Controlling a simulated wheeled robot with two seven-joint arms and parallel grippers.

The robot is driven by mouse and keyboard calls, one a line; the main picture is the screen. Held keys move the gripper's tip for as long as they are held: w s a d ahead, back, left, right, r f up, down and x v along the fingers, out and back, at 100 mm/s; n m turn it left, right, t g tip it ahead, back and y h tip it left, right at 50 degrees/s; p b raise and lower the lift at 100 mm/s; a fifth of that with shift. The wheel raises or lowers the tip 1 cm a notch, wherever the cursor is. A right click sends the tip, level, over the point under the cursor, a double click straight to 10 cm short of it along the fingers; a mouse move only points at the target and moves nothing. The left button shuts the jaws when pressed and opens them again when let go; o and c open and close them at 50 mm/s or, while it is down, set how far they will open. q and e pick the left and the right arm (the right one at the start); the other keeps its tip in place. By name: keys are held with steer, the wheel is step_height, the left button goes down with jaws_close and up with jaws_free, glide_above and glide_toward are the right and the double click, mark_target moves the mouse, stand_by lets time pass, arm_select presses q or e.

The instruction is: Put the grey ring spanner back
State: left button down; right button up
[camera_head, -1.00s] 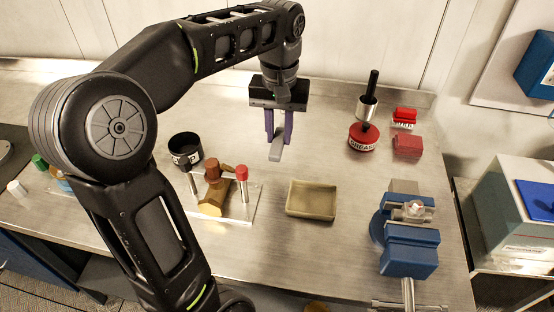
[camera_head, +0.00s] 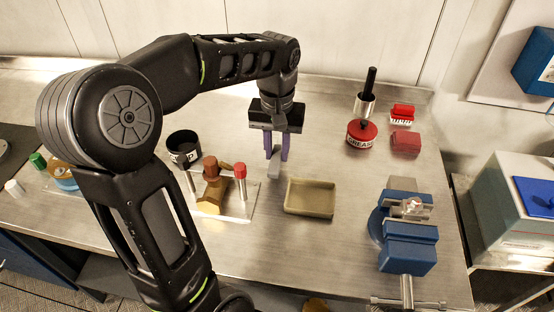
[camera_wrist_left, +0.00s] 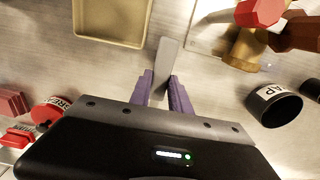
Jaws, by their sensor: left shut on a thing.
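My left gripper (camera_head: 277,157) is shut on the grey ring spanner (camera_head: 273,170) and holds it over the bench, behind and left of the tan tray. In the left wrist view, the spanner (camera_wrist_left: 164,66) is a flat grey bar jutting out between the purple fingers (camera_wrist_left: 162,88). Its ring shape cannot be made out, and the part between the fingers is hidden. I cannot tell whether its tip touches the bench. My right gripper is not in view.
The empty tan tray (camera_head: 310,198) lies front right of the gripper. A grease tin (camera_head: 361,134), red blocks (camera_head: 405,142) and blue vise (camera_head: 408,245) are right.

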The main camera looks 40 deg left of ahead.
mark_target(277, 154)
arm_select(q)
steer(key=shift+f, duration=1.85)
steer(key=shift+f, duration=0.2)
steer(key=c, duration=1.2)
jaws_free()
steer(key=shift+r, duration=0.15)
steer(key=shift+r, duration=3.8)
